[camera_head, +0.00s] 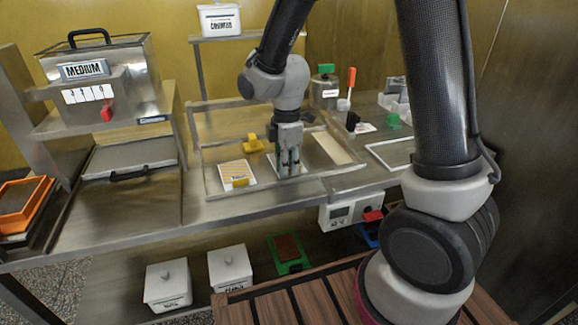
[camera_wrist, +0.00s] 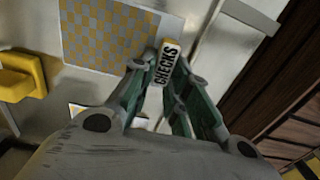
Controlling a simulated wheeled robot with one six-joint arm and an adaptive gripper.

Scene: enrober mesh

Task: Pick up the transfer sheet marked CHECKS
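The transfer sheet marked CHECKS (camera_wrist: 108,33) has a yellow and grey check pattern and shows in the wrist view, top centre. Its upright tab (camera_wrist: 166,62) carries the black word CHECKS and a yellow top. My gripper (camera_wrist: 163,72) has a finger close against each side of this tab, with no clear gap. In the head view my gripper (camera_head: 289,169) points down at the sheet on the bench and hides much of it. Whether the sheet is clear of the surface cannot be told.
A yellow-striped sheet (camera_head: 235,170) lies left of my gripper. A yellow block (camera_head: 252,143) stands behind it and also shows in the wrist view (camera_wrist: 22,76). A raised metal frame rail (camera_head: 330,171) runs along the front. Bottles and a red-handled tool (camera_head: 351,78) stand at right.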

